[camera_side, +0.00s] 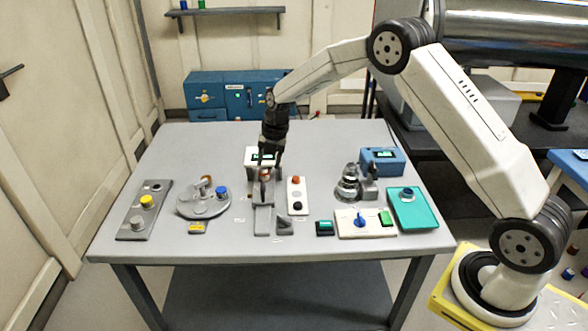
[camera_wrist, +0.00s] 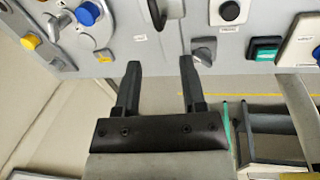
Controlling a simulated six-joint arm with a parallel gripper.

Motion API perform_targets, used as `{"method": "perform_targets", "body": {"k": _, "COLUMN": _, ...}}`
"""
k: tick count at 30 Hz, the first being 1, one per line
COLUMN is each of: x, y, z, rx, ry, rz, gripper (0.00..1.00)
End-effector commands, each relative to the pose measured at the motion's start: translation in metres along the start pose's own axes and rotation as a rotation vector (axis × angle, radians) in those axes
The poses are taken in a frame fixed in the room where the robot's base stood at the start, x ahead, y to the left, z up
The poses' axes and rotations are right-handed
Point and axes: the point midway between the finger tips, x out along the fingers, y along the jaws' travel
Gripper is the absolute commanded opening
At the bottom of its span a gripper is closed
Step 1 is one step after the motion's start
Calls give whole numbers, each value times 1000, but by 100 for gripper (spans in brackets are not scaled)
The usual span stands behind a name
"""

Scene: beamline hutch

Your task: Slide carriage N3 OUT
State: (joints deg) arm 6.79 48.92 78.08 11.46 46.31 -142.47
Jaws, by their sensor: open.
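A grey slide rail (camera_side: 263,222) runs front to back near the middle of the table's front part. My gripper (camera_side: 265,178) points down over its rear part in the side view, where my fingers hide much of the carriage. A small orange-brown part shows between or behind the fingers; I cannot tell if it belongs to the carriage. In the wrist view my gripper (camera_wrist: 160,66) is open, its two dark fingers apart with nothing held between them. The rail (camera_wrist: 174,40) shows beyond the fingertips there. The N3 label is not readable.
A round grey plate with a blue knob (camera_side: 221,191) stands left of the rail. A white button panel (camera_side: 297,204) is close on its right. A grey wedge-shaped piece (camera_side: 284,227) sits beside the rail's front end. A small display box (camera_side: 257,154) stands behind.

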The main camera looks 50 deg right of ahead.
Motion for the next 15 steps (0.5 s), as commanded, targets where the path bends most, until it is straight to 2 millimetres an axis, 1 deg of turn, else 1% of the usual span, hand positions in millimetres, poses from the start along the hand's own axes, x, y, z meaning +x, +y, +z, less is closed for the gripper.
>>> {"method": "perform_targets", "body": {"k": 3, "x": 5, "y": 3, "z": 6, "rx": -72, "ry": 7, "rz": 3, "gripper": 53}}
{"method": "perform_targets", "body": {"k": 6, "x": 6, "y": 4, "z": 8, "rx": -104, "ry": 9, "rz": 4, "gripper": 53}}
{"method": "perform_targets", "body": {"k": 15, "x": 9, "y": 4, "z": 8, "rx": -113, "ry": 10, "rz": 4, "gripper": 53}}
